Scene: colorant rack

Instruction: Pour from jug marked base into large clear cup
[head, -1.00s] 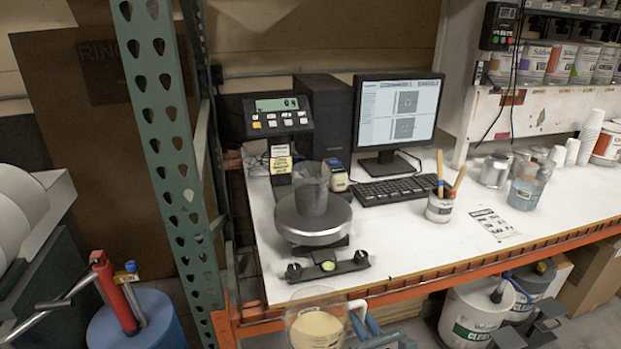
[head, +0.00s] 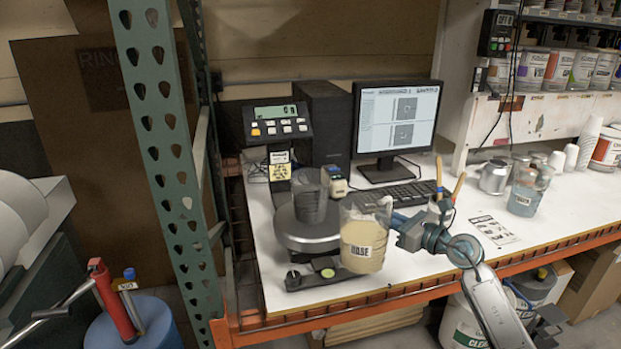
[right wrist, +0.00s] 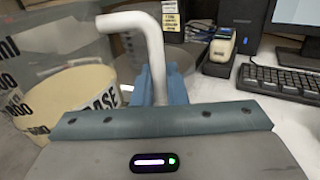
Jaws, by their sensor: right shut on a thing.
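The clear jug marked BASE (head: 364,238), holding a pale cream liquid, is upright in front of the scale at the table's front edge. My right gripper (head: 406,226) is shut on its white handle. In the right wrist view the handle (right wrist: 136,22) rises between the blue fingers (right wrist: 160,85), with the jug (right wrist: 70,100) at the left. The large clear cup (head: 310,200) stands on the round scale plate (head: 305,238), just behind and left of the jug; it looks greyish and its contents cannot be made out. My left gripper is not in view.
The scale display (head: 277,122) stands behind the cup. A keyboard (head: 400,196) and monitor (head: 395,118) are at the back. A pen cup (head: 440,208) stands close behind my right arm. A jug with bluish liquid (head: 526,192) is at the right. A green post (head: 165,150) rises at the left.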

